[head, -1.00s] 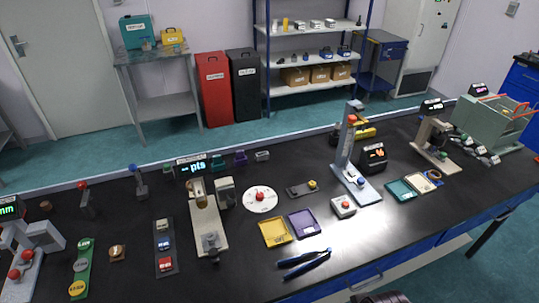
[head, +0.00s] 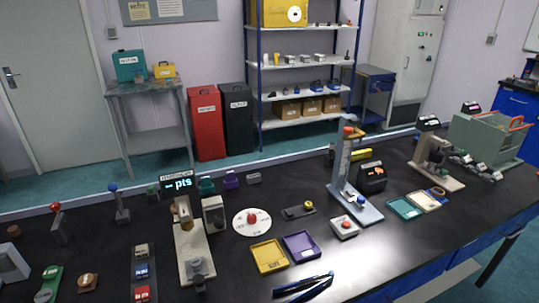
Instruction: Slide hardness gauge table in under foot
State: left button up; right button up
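The instrument with the "-- pts" display (head: 177,184) stands on the bench left of centre; I take it as the hardness gauge. Its long pale base plate (head: 193,245) runs toward the front edge. A brass-coloured upright part (head: 182,212) stands near the back of the base. The table and foot are too small to tell apart for certain. Neither of my grippers is in view.
Right of the gauge are a white round dial with a red knob (head: 252,221), a yellow tray (head: 269,257) and a purple tray (head: 302,246). Blue tweezers (head: 303,286) lie at the front. A blue-based stand (head: 356,207) is further right.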

aim_at(197, 275)
jog(key=k+j+z, duration=0.15)
jog(key=j+z, duration=0.2)
jog(key=z, duration=0.15)
jog(key=k+j+z, duration=0.2)
jog(key=z, duration=0.3)
jog(key=j, duration=0.1)
